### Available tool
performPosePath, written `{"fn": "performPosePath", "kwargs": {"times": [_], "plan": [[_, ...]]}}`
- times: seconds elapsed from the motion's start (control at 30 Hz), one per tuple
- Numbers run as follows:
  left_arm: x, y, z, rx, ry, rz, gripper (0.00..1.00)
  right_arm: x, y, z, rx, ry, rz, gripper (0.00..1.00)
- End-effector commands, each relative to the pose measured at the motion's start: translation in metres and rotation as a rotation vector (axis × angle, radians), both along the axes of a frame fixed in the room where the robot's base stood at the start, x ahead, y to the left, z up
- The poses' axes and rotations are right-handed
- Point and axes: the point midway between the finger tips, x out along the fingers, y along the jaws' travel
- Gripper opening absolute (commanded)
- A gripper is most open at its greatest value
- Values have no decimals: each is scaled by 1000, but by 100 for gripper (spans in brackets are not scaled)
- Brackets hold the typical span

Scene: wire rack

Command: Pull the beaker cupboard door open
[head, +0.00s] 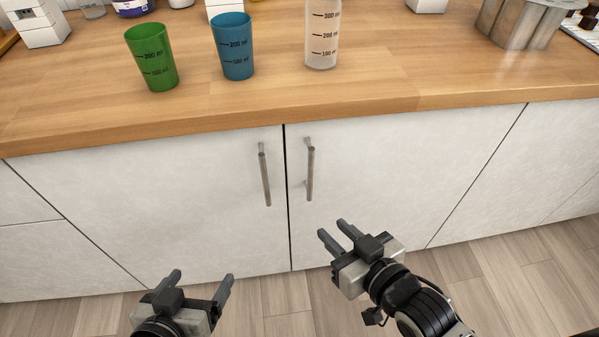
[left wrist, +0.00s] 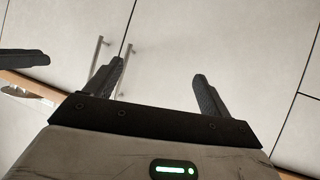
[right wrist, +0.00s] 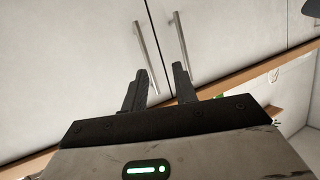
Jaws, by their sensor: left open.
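Two pale cupboard doors, the left one (head: 150,205) and the right one (head: 400,165), are shut below the counter where the beakers stand. A dark gap runs between them. The left door has an upright metal bar handle (head: 265,178), and the right door has a similar handle (head: 310,172). Both handles also show in the right wrist view, beyond the fingers. My left gripper (head: 200,279) is open and empty, low in front of the left door. My right gripper (head: 334,231) is open with a narrower gap, below and right of the right handle, touching neither handle.
A metal container (head: 525,22) stands at the back right. The wooden floor (head: 520,270) in front is clear.

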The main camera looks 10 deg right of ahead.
Motion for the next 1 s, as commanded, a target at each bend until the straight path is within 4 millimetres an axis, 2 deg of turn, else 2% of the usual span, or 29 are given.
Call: {"fn": "performPosePath", "kwargs": {"times": [0.03, 0.13, 0.27, 0.47, 0.8, 1.0], "plan": [[0, -1, -22, -6, -14, -2, 82, 11, 7, -11, 10, -91, 51, 28], [1, -2, -28, -16, -37, -4, 82, 19, 20, 0, 51, -226, 135, 28], [1, -3, -27, -24, -53, -6, 82, 22, 29, 12, 83, -315, 196, 28], [2, -3, -24, -25, -56, -6, 82, 42, 43, 19, 91, -329, 202, 28], [2, -3, -28, -24, -60, -6, 82, 104, 84, 18, 91, -326, 201, 28], [1, -4, -35, -25, -44, -8, 82, 134, 105, 18, 90, -324, 201, 28]]}}
